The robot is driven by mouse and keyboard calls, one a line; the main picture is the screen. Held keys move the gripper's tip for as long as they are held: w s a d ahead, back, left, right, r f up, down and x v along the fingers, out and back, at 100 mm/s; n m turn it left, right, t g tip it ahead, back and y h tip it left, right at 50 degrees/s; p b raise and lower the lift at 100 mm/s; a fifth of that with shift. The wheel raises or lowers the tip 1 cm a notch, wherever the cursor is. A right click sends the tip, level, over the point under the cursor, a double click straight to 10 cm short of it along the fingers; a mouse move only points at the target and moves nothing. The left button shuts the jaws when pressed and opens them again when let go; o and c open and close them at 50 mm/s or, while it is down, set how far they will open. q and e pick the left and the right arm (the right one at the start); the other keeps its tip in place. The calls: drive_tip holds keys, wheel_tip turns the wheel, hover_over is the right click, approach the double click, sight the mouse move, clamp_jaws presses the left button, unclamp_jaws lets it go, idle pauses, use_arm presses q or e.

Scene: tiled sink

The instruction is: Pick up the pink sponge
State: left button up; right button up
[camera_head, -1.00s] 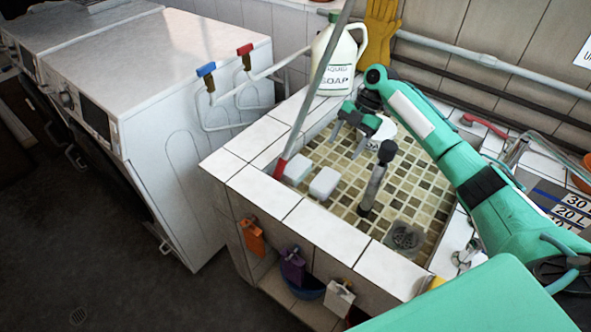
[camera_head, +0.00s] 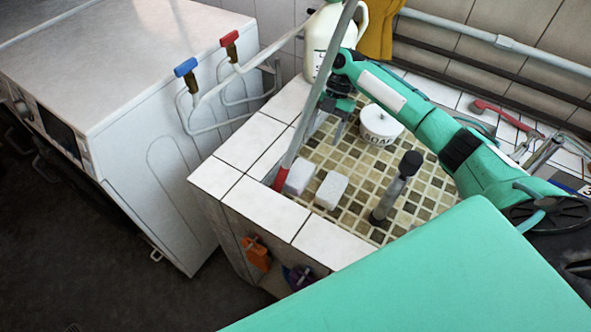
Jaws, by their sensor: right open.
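No clearly pink sponge shows in the head view. Two pale blocks, a left one (camera_head: 300,177) and a right one (camera_head: 331,190), lie side by side on the tiled sink floor near its front left corner. My left gripper is out of view.
A grey pole with a red end (camera_head: 281,178) leans across the sink's left edge. A white pot (camera_head: 380,126) stands right of my gripper, and a dark upright fixture (camera_head: 393,190) in front. A soap jug (camera_head: 318,48) stands behind. A white machine (camera_head: 130,90) stands left.

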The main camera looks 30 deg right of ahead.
drive_tip(key=p, duration=0.2)
approach(300, 171)
drive_tip(key=x, duration=0.4)
drive_tip(key=shift+s+a+f, duration=0.15)
drive_tip(key=shift+f, duration=0.05)
drive_tip(key=p+x, duration=0.1)
drive_tip(key=x, duration=0.3)
drive_tip(key=shift+a+f, duration=0.15)
drive_tip(key=shift+f, duration=0.05)
drive_tip(key=shift+s+a+f, duration=0.1)
drive_tip(key=shift+f, duration=0.15)
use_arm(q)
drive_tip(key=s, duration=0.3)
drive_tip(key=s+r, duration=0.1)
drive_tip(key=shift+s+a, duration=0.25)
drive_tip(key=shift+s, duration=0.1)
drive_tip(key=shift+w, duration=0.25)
use_arm(e)
drive_tip(key=c, duration=0.8)
